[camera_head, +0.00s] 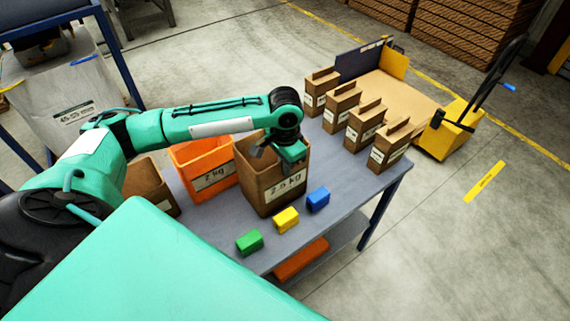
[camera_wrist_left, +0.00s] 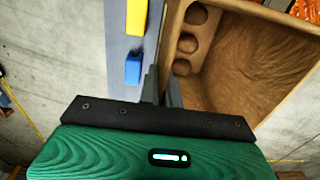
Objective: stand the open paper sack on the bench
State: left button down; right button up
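The open brown paper sack (camera_head: 261,191), labelled 2.5 kg, is upright at the middle of the blue-grey bench (camera_head: 334,197). Its base appears to be on the bench top. In the left wrist view I look down into the open sack (camera_wrist_left: 232,70); three dark round spots show along its left side. My left gripper (camera_head: 283,160) is at the sack's rim. In the left wrist view, the fingers of my left gripper (camera_wrist_left: 162,88) are close together, one on each side of the sack wall, which fills the gap. My right gripper is in neither view.
An orange 2 kg container (camera_head: 205,170) and an open brown box (camera_head: 147,187) stand left of the sack. Green (camera_head: 249,241), yellow (camera_head: 286,219) and blue (camera_head: 318,199) blocks lie in front. Several small brown sacks (camera_head: 362,124) line the far right, near a yellow cart (camera_head: 448,136).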

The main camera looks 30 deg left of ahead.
pick_arm(q)
jog(key=shift+f, duration=0.35)
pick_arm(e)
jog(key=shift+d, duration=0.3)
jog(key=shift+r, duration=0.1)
pick_arm(q)
jog(key=c, duration=1.6)
grip_release()
jog(key=shift+f, duration=0.1)
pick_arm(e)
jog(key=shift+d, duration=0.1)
